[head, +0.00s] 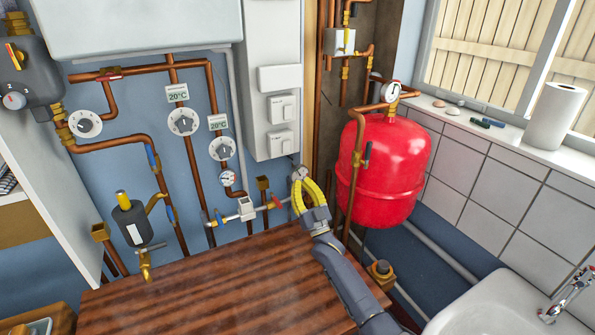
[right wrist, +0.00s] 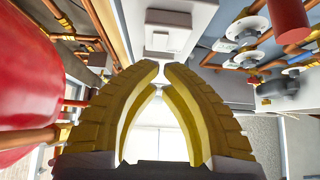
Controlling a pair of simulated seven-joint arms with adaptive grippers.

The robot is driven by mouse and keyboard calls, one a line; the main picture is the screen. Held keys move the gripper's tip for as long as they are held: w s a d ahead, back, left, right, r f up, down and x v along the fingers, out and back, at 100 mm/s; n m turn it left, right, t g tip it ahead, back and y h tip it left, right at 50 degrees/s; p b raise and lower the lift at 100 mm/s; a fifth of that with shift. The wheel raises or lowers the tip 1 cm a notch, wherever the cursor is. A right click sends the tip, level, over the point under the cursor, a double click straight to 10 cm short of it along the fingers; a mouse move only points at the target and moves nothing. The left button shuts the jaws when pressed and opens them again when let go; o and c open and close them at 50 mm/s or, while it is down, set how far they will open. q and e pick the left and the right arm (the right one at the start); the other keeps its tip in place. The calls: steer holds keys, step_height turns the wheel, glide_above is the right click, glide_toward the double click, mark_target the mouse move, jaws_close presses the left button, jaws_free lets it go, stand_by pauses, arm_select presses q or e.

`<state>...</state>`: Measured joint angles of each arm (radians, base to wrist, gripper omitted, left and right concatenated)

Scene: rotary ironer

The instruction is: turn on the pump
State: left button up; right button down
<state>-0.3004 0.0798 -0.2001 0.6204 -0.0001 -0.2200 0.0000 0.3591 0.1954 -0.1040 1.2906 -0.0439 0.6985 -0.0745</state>
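No part is clearly labelled as the pump. A dark grey unit (head: 40,75) with a dial is joined to the copper pipes at upper left. Two white switch boxes (head: 282,109) and (head: 280,142) are on the white panel; a white switch box also shows beyond my fingers in the right wrist view (right wrist: 168,37). My right gripper (head: 300,178) is just below and right of the lower box, apart from it. In the right wrist view its yellow fingers (right wrist: 161,68) nearly meet at the tips, with nothing between them. My left gripper is out of view.
A red tank (head: 395,165) with a gauge stands close to the right of my right gripper. Pipes with white dials (head: 183,121) and a red-handled valve (head: 275,202) are to its left. A wooden worktop (head: 200,285) lies below, clear. A sink (head: 500,305) is at lower right.

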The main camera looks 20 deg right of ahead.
steer(key=shift+f+v, duration=0.2)
steer(key=shift+v, duration=1)
steer(key=shift+w, duration=0.15)
